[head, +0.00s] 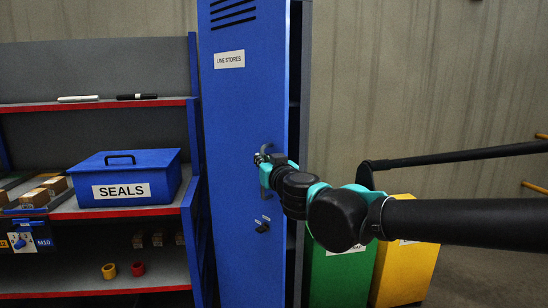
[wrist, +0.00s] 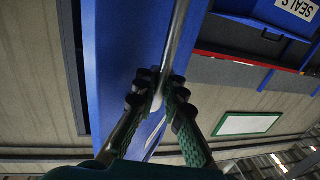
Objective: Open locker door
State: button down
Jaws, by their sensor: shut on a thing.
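The blue locker door (head: 232,110) carries a "LINE STORES" label and vent slots near its top. A dark gap shows along its right edge, between the door and the locker side (head: 304,90), so it stands a little ajar. A grey bar handle (head: 266,148) is on the door. My gripper (head: 262,158) is at the handle and mostly hides its lower part. In the wrist view, the handle bar (wrist: 177,40) runs down between the fingers, and my gripper (wrist: 157,92) is shut on it.
A shelf unit (head: 100,103) on the left holds markers, a blue "SEALS" box (head: 150,164), and small yellow and red rings. A dark keyhole fitting (head: 262,228) is below the handle. Green (head: 338,275) and yellow (head: 408,265) bins stand right of the locker, beneath my arm.

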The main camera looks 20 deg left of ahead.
jog(key=s+a+m+t+h, duration=0.1)
jog(key=s+a+m+h, duration=0.1)
jog(key=s+a, duration=0.3)
jog(key=s+a+m+t+h, duration=0.1)
jog(key=s+a+h, duration=0.3)
jog(key=a, duration=0.7)
jog(key=s+a+m+t+h, duration=0.1)
jog(key=s+a+m+h, duration=0.1)
jog(key=s+a, duration=0.3)
jog(key=shift+s+a+m+h, duration=0.3)
jog(key=shift+a+m+h, duration=0.15)
jog(key=shift+a, duration=1)
jog(key=c, duration=1.9)
grip_release()
jog(key=s+d, duration=0.1)
jog(key=s, duration=1.1)
